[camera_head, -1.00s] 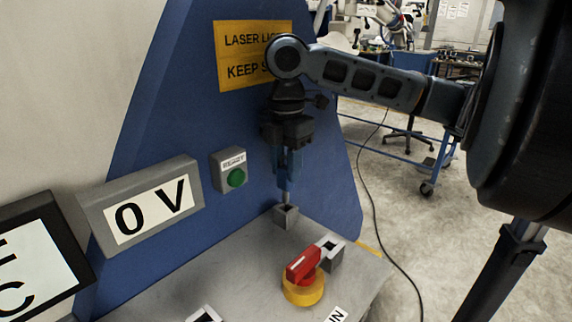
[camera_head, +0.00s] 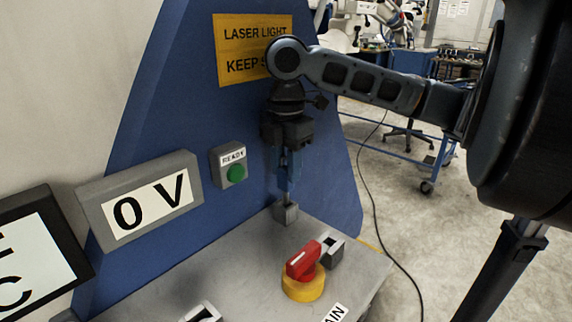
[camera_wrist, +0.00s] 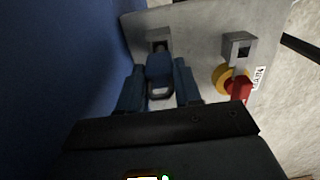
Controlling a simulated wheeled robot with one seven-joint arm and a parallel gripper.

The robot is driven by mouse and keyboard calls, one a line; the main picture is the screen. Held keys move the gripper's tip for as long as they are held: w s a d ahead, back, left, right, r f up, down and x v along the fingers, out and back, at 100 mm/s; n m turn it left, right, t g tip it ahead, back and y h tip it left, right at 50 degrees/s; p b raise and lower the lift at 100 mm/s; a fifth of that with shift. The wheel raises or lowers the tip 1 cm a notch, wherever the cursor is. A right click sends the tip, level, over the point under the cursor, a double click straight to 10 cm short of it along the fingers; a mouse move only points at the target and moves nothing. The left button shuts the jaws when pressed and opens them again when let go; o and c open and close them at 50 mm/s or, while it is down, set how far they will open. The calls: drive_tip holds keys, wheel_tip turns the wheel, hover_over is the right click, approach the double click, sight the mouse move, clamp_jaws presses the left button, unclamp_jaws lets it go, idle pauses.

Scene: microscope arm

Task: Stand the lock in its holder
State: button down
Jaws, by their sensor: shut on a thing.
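My gripper (camera_head: 287,182) points down in front of the blue panel. In the wrist view its two blue fingers (camera_wrist: 160,86) are shut on the lock (camera_wrist: 160,66), which shows as a blue block with a pale metal part near the fingers. In the head view the fingers mostly hide the lock. A short pale metal piece shows below them, over a small grey square holder (camera_head: 286,215) on the bench top. The holder also shows just beyond the lock in the wrist view (camera_wrist: 158,46), partly covered. I cannot tell whether the lock's lower end is inside it.
A red rotary switch on a yellow base (camera_head: 303,284) stands to the right. Another grey square holder (camera_head: 334,249) is beside it, and a third (camera_head: 203,313) lies at the front edge. A green READY button (camera_head: 236,173) and a 0 V display (camera_head: 140,200) are at the left.

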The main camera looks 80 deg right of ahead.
sight(286, 156)
drive_tip(key=shift+f+b, duration=1.4)
drive_tip(key=shift+f, duration=0.5)
drive_tip(key=c, duration=0.7)
unclamp_jaws()
drive_tip(key=shift+r, duration=0.1)
wheel_tip(286, 156, up, 8)
drive_tip(key=shift+f+p, duration=0.15)
drive_tip(key=shift+p, duration=0.15)
